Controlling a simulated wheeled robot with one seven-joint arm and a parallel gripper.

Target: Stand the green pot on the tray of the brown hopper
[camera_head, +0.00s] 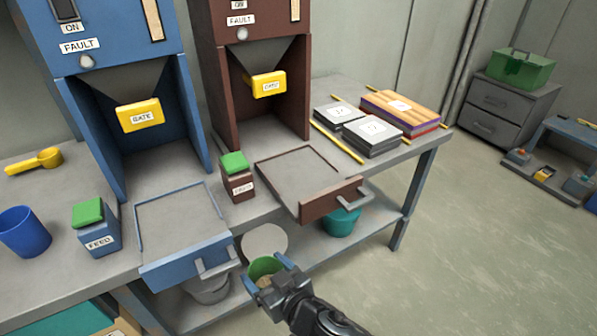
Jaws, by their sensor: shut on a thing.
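The green pot (264,267) is upright in front of the bench, between the blue and brown trays and below the bench top. My gripper (268,272) is shut on it, with one finger at each side of the pot's near rim. The pot's lower part is hidden by my gripper. The brown hopper (221,80) stands on the bench. Its tray (290,168) is pulled out past the bench's front edge, above and right of the pot. The tray has a brown front with a grey handle (352,197), and its top looks empty.
The blue hopper's tray (180,222) juts out at left, with its handle (217,266) close to my gripper. A brown feed box (237,180) with a green top stands between the trays. A teal pot (342,220) and a grey pot (208,288) are on the lower shelf. Open floor lies right.

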